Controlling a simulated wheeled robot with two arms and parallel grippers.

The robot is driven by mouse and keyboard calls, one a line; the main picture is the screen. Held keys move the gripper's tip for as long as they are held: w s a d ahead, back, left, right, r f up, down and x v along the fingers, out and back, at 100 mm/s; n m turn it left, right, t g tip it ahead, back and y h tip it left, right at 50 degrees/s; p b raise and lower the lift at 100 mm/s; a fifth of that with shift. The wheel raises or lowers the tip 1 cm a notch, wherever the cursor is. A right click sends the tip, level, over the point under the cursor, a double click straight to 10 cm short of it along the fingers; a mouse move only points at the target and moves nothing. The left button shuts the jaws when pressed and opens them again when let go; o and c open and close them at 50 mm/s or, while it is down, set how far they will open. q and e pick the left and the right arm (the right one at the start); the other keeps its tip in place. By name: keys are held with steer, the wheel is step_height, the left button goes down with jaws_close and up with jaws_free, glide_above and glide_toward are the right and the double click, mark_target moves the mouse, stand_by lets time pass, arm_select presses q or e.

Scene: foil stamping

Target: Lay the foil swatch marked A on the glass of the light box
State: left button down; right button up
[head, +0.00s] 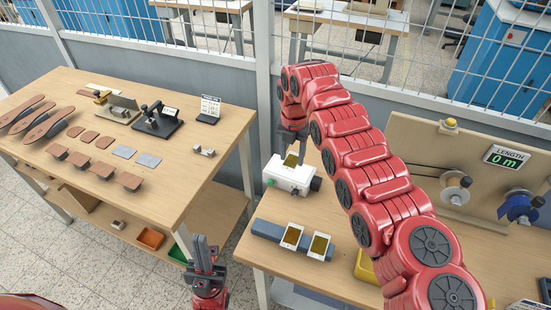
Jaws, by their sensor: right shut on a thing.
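My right gripper (291,147) reaches down over a small white box (285,184), which looks like the light box. It is shut on a foil swatch (291,160), a pale card with a gold-brown patch, at the top of the box. I cannot tell whether the swatch touches the glass, and no letter on it is readable. Two similar swatches, a left one (292,236) and a right one (319,246), lie on a blue-grey rest (267,229) in front. My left gripper (206,250) is low, beside the right table's left edge; its finger gap is unclear.
A stand with spools and a LENGTH display (504,156) is at the right, and a yellow bin (366,266) is partly behind my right arm. The left table (185,185) holds leather pieces, grey plates and a small press (157,121). A floor gap separates the tables.

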mark_target(292, 162)
steer(key=shift+s+d, duration=0.15)
steer(key=shift+d, duration=0.05)
steer(key=shift+a+f+b, duration=0.15)
steer(key=shift+a+b, duration=0.05)
steer(key=shift+b, duration=0.15)
steer(key=shift+f+b, duration=0.5)
steer(key=shift+f, duration=0.3)
steer(key=shift+f+b, duration=1)
steer(key=shift+f, duration=0.7)
steer(key=o, duration=1.4)
